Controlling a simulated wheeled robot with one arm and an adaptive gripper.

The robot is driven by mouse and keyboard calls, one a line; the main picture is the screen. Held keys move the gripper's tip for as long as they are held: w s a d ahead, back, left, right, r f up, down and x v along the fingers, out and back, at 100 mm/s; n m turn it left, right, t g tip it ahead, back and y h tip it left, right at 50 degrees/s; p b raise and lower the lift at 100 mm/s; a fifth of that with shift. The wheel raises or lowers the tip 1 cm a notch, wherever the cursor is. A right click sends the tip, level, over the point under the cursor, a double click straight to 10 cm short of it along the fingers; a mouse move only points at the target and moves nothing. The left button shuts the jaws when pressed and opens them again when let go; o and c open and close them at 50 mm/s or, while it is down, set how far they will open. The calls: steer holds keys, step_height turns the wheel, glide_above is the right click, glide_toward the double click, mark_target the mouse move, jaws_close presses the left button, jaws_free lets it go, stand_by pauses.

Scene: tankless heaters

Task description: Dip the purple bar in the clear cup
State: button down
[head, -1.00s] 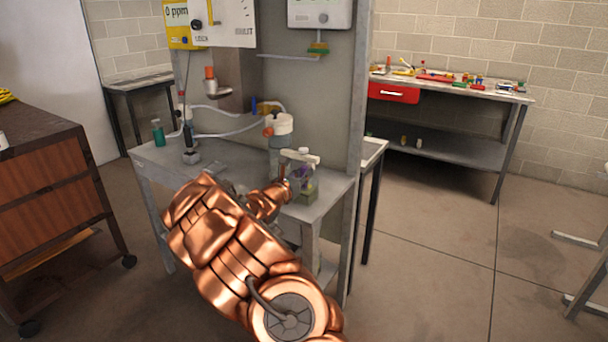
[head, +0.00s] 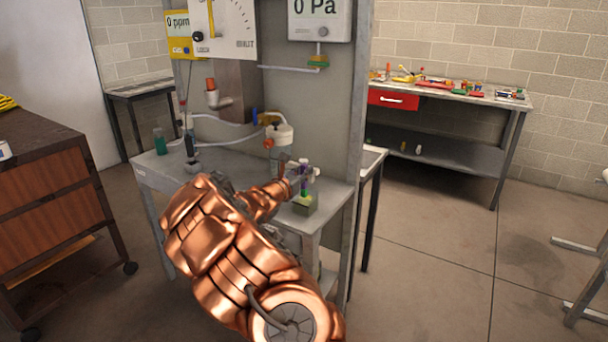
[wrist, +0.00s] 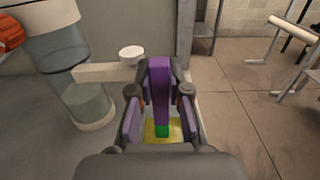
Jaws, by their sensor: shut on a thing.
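My gripper (wrist: 160,112) is shut on the purple bar (wrist: 159,80), which stands upright between the two finger pads in the wrist view. The bar's lower end meets a green part (wrist: 162,131) above a yellow surface. In the head view my gripper (head: 301,181) is at the bench's right front, with the purple bar (head: 303,163) rising above the fingers. A small greenish box-like thing with a yellow top (head: 305,206) is just below. I cannot make out a clear cup for certain, nor whether the bar touches anything below.
A tall clear cylinder (wrist: 85,95) with an orange knob stands close to my gripper's left. A pale bar with a white disc (wrist: 131,53) reaches near the fingers. A grey upright panel (head: 300,100) rises behind. Open floor (head: 430,250) lies right of the bench (head: 335,200).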

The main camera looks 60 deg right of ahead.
steer(key=shift+r+p, duration=1.55)
steer(key=shift+r, duration=1.1)
